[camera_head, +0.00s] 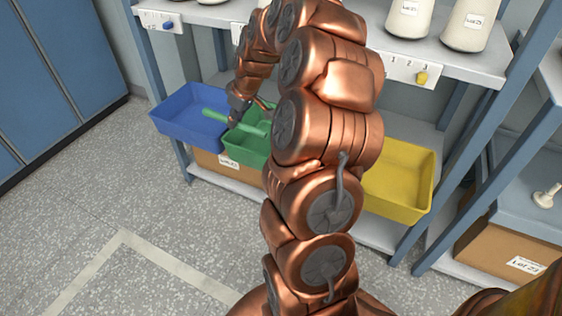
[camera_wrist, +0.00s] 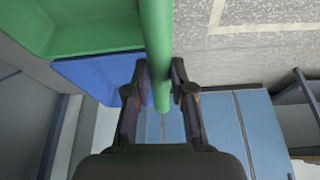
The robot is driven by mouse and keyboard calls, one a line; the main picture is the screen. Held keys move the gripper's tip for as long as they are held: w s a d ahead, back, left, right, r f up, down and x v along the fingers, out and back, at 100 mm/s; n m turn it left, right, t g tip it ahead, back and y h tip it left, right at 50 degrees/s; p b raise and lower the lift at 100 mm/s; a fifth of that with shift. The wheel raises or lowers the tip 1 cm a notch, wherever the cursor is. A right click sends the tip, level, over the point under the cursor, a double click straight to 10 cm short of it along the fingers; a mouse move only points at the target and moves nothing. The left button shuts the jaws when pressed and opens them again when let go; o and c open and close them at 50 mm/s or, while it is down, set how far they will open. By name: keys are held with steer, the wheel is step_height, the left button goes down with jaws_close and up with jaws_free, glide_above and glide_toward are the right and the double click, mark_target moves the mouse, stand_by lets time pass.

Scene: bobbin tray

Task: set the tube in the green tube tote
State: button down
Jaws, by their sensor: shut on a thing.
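The tube (camera_wrist: 157,30) is a long, slim green rod. My gripper (camera_wrist: 159,70) is shut on it, with one finger on each side. In the head view the tube (camera_head: 214,115) slants across the picture; its left end shows against the blue tote and the rest against the green tote. The green tube tote (camera_head: 253,150) is partly hidden by my arm. It also shows at the upper left of the wrist view (camera_wrist: 70,28), beside the tube. My gripper (camera_head: 240,110) is by the green tote in the head view. The exact height of the tube over the tote cannot be told.
A blue tote (camera_head: 188,128) stands left of the green one, and a yellow tote (camera_head: 398,182) stands to the right. A shelf (camera_head: 455,62) with white bobbins (camera_head: 469,25) is above. Cardboard boxes (camera_head: 225,168) sit below. The floor (camera_head: 110,200) in front is clear.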

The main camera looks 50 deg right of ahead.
steer(key=s+d+f+n+b, duration=0.1)
steer(key=s+d+f+b, duration=0.55)
steer(key=d+f, duration=0.3)
steer(key=f+b, duration=0.1)
steer(key=f, duration=0.2)
steer(key=f+b, duration=0.1)
steer(key=f, duration=0.2)
steer(key=f+b, duration=0.1)
steer(key=f, duration=0.2)
steer(key=shift+w+d+f, duration=0.2)
steer(key=shift+w, duration=0.05)
steer(key=shift+f, duration=0.2)
steer(key=c, duration=1)
jaws_free()
steer(key=shift+r, duration=0.1)
